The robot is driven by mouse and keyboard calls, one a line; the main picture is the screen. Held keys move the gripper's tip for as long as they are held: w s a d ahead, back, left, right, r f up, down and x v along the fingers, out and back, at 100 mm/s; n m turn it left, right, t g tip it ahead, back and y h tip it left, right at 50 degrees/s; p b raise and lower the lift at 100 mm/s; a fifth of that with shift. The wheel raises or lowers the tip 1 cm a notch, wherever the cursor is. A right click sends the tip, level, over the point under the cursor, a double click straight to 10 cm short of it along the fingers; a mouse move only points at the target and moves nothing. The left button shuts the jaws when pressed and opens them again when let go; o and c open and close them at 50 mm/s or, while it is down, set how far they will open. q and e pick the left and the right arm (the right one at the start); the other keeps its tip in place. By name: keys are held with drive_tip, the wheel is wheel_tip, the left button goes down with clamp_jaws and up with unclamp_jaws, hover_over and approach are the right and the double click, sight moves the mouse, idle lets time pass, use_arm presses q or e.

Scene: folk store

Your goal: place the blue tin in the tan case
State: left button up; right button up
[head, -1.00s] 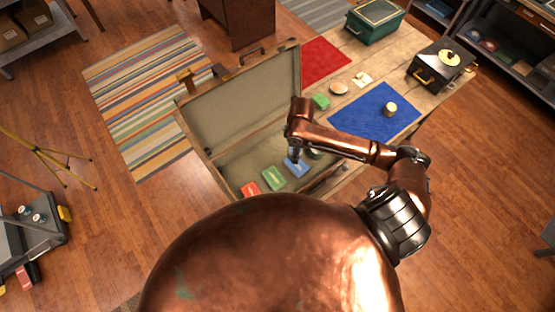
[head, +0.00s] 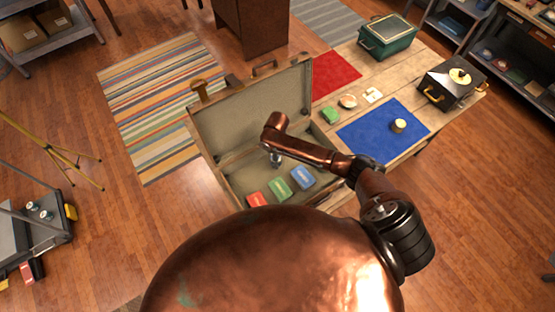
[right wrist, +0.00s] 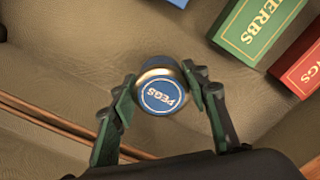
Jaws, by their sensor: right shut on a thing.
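The blue tin (right wrist: 163,95) is round, with a brassy rim and a blue lid reading "PEGS". In the right wrist view my right gripper (right wrist: 167,88) is shut on it, a finger on each side. Tan case lining fills the background of the wrist view. I cannot tell whether the tin touches the case floor. My left gripper is not in view.
Red (head: 256,199), green (head: 280,188) and blue (head: 303,177) boxes lie in the case's near right part. The raised lid (head: 252,108) stands behind my gripper. A blue mat (head: 375,135) with a small round tin (head: 398,125) lies right. The case floor's left part looks clear.

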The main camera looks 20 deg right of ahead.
drive_tip(key=shift+f, duration=0.75)
drive_tip(key=shift+f, duration=0.15)
drive_tip(key=o, duration=1.2)
wheel_tip(320, 180, up, 12)
drive_tip(key=shift+r, duration=0.2)
